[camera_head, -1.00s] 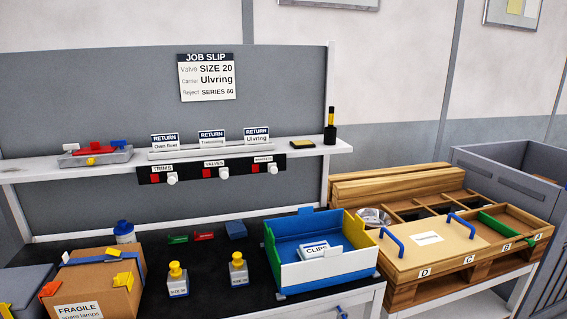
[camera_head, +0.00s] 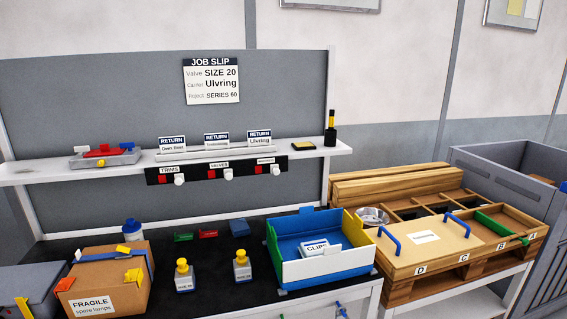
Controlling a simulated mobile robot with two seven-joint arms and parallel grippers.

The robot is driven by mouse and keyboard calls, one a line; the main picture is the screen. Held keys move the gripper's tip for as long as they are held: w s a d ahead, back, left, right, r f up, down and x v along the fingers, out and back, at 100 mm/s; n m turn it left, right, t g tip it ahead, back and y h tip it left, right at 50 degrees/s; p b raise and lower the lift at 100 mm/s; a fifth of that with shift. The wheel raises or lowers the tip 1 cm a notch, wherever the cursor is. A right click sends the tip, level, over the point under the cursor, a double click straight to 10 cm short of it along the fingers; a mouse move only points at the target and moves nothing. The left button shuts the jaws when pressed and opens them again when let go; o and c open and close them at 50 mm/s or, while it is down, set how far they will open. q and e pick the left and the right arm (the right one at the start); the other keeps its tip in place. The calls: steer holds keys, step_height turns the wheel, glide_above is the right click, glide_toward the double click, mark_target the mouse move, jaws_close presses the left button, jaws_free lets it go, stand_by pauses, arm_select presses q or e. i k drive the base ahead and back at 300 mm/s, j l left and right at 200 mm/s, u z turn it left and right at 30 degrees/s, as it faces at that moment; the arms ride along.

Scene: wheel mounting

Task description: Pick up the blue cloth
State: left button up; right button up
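A small dark blue item (camera_head: 239,228), which may be the folded blue cloth, lies at the back of the black bench top, left of the blue, green and white bin. It is too small to tell whether it is cloth. Neither of my grippers is in view.
Green (camera_head: 183,237) and red (camera_head: 208,234) pieces lie left of the blue item. Two yellow-topped bottles (camera_head: 184,276) (camera_head: 242,267) stand in front of it. The bin (camera_head: 327,270) holds a CLIPS box. A cardboard box (camera_head: 110,285) stands left. A shelf (camera_head: 60,173) runs above.

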mark_target(239, 228)
steer(key=u, duration=1)
steer(key=i+l+u, duration=0.15)
steer(key=i+l, duration=0.15)
steer(key=i+l+u, duration=0.2)
steer(key=l, duration=0.3)
steer(key=i+j, duration=0.05)
steer(key=i, duration=0.05)
